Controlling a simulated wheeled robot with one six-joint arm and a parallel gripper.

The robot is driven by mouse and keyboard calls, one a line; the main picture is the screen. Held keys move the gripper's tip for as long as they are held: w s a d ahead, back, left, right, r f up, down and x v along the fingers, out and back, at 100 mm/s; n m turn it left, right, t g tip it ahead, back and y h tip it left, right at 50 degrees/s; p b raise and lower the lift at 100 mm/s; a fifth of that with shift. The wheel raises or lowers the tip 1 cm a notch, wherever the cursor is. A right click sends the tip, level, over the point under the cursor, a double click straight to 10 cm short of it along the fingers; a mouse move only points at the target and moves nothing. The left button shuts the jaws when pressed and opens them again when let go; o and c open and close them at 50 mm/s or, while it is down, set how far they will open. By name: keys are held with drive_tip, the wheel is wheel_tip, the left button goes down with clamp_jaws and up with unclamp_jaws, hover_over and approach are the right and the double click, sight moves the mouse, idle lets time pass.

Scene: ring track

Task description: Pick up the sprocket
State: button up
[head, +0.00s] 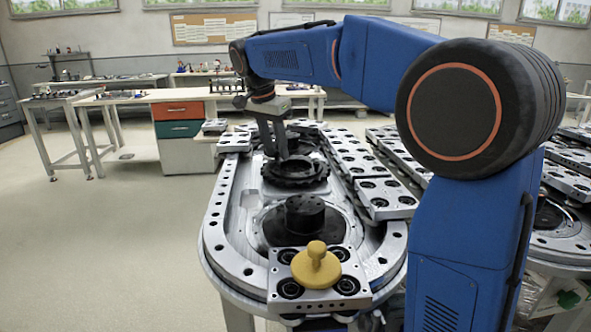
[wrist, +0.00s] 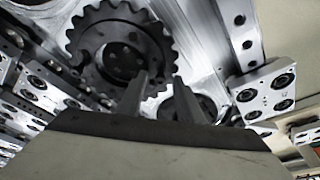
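The sprocket (head: 293,181) is a dark, toothed ring lying flat on the inner plate of the ring track (head: 238,205). In the wrist view the sprocket (wrist: 90,58) fills the upper left, with its teeth and central hole showing. My gripper (head: 281,152) points down just above the sprocket, near its far side. In the wrist view my gripper's fingers (wrist: 160,80) are apart with nothing held between them. The left finger overlaps the sprocket's rim in the picture; the right finger lies beyond it. I cannot tell whether either finger touches it.
A yellow knob (head: 316,266) stands on a carriage plate (head: 340,288) at the near end of the track. A black round hub (head: 305,215) rises between it and the sprocket. Several silver carriages (head: 378,188) line the right side. The floor at left (head: 90,240) is clear.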

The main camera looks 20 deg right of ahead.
clamp_jaws()
idle(1.4)
